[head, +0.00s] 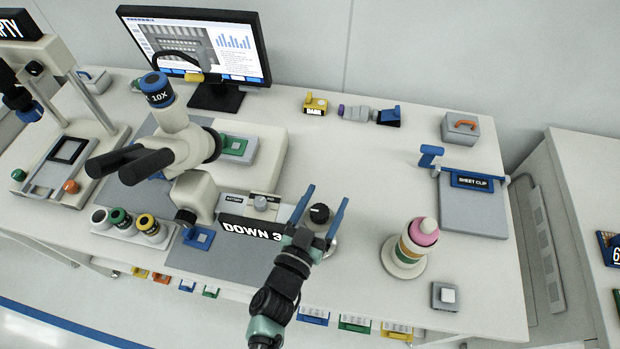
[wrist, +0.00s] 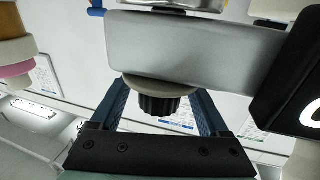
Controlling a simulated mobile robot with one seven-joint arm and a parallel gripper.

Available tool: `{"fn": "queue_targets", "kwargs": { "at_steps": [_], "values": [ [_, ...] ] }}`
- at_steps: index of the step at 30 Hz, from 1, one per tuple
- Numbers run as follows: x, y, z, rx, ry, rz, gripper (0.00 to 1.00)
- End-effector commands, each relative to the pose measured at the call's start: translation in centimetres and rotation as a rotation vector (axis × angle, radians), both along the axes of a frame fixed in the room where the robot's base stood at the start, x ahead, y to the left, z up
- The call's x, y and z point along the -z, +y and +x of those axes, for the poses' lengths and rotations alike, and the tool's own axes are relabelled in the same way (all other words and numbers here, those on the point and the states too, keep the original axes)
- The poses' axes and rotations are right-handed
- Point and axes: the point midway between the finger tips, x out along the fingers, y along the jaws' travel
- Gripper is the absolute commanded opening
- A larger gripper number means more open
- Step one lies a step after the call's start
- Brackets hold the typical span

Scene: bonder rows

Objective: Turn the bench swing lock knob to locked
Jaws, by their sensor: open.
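A black knob (head: 319,212), which I take as the swing lock knob, stands near the front of the bench, right of the "DOWN 3" sign (head: 250,229). In the wrist view the ribbed black knob (wrist: 160,100) sits on a pale round collar under a grey bar (wrist: 190,48). My gripper (head: 327,195) is open, with one blue finger on each side of the knob. The wrist view shows the fingers (wrist: 162,92) flanking it, with a gap at each side. I cannot make out a pointer or lock marking on the knob.
The bench behind the knob is mostly clear.

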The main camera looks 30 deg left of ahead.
Motion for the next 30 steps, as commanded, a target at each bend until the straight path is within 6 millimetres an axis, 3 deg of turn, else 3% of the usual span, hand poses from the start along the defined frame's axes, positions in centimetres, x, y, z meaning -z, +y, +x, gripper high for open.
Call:
{"fn": "queue_targets", "kwargs": {
  "at_steps": [18,24,30],
  "values": [
    [0.3,-0.4,-10.4,0.0,0.003,-0.001,0.79],
    [0.1,-0.5,-12.0,0.0,0.002,-0.003,0.79],
    [0.0,-0.6,-12.2,0.001,0.001,-0.003,0.79]
  ]
}}
